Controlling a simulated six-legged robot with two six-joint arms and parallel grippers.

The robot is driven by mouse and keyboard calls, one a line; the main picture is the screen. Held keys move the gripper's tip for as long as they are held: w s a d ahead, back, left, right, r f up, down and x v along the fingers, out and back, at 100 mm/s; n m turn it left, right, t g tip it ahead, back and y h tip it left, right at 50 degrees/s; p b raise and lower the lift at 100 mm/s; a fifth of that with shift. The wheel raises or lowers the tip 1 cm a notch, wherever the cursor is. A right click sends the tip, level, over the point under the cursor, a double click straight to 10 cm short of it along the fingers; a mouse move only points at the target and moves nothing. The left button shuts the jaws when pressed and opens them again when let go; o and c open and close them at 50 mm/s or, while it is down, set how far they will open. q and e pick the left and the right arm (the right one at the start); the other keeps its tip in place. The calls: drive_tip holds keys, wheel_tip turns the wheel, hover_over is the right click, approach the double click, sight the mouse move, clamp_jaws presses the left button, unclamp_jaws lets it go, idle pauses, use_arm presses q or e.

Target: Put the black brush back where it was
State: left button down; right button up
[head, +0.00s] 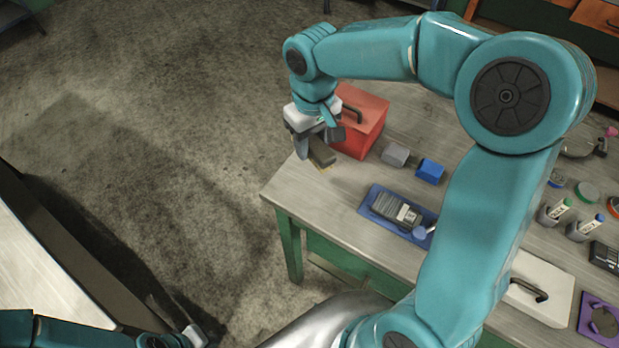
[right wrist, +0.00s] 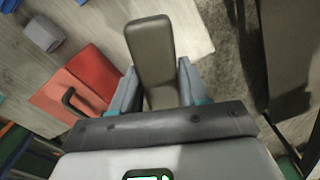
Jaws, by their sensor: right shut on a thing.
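The black brush (head: 322,153) is a dark, blunt block at the table's far left corner, beside the red box. My right gripper (head: 318,143) is shut on it. In the right wrist view the brush (right wrist: 153,52) stands out between the two fingers (right wrist: 158,92), with its far end over the pale tabletop. I cannot tell whether the brush touches the table. A thin yellowish strip shows under it in the head view. My left arm shows at the bottom left of the head view, with a white part of its gripper (head: 195,336); its fingers cannot be made out.
The red box (head: 362,122) with a dark handle is close to my right gripper. A grey block (head: 395,155), a blue block (head: 430,171) and a blue tray (head: 376,197) with a dark device (head: 398,210) are nearer. The table edge (head: 300,217) drops to open floor at left.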

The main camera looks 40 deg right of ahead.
sight(312, 187)
wheel_tip(312, 187, down, 13)
drive_tip(key=shift+f, duration=0.15)
drive_tip(key=shift+a+f, duration=0.1)
drive_tip(key=o, duration=1)
